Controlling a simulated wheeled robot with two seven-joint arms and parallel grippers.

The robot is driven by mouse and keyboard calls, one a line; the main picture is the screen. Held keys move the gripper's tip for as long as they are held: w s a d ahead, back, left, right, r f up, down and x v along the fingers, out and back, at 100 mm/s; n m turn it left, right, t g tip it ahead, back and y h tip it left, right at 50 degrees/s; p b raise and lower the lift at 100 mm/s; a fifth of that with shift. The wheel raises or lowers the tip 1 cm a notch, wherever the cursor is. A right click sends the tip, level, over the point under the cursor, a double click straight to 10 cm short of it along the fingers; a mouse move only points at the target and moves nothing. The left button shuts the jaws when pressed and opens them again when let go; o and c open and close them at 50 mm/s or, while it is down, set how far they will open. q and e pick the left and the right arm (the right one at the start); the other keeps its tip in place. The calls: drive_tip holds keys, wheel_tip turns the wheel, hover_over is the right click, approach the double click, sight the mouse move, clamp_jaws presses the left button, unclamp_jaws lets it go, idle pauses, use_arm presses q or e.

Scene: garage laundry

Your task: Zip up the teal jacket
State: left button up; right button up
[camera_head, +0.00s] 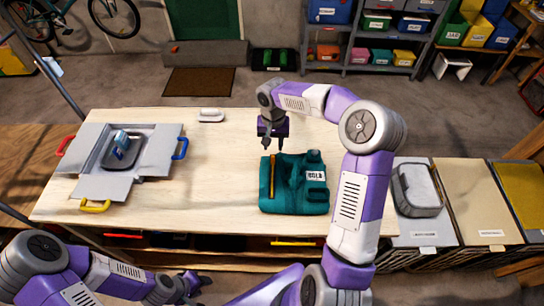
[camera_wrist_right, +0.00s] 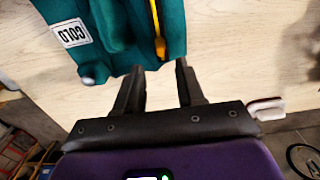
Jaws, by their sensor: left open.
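The teal jacket (camera_head: 292,200) lies folded on the light wooden table. A yellow-orange zip strip (camera_head: 272,178) runs along its left part, and a white label (camera_head: 315,176) is on its right. My right gripper (camera_head: 273,146) is open just beyond the jacket's far edge, close to the strip's far end. In the right wrist view the two fingers (camera_wrist_right: 158,82) are apart with nothing held; the zip's orange end (camera_wrist_right: 160,47) lies just past their tips on the jacket (camera_wrist_right: 110,35). My left gripper (camera_head: 196,282) is open and empty, low at the table's near side.
A small white dish (camera_head: 210,115) sits at the back. The table between box and jacket is clear.

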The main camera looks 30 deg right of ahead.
sight(273, 156)
wheel_tip(273, 156, down, 6)
drive_tip(key=shift+f+b, duration=0.25)
drive_tip(key=shift+b, duration=0.05)
clamp_jaws()
idle(1.4)
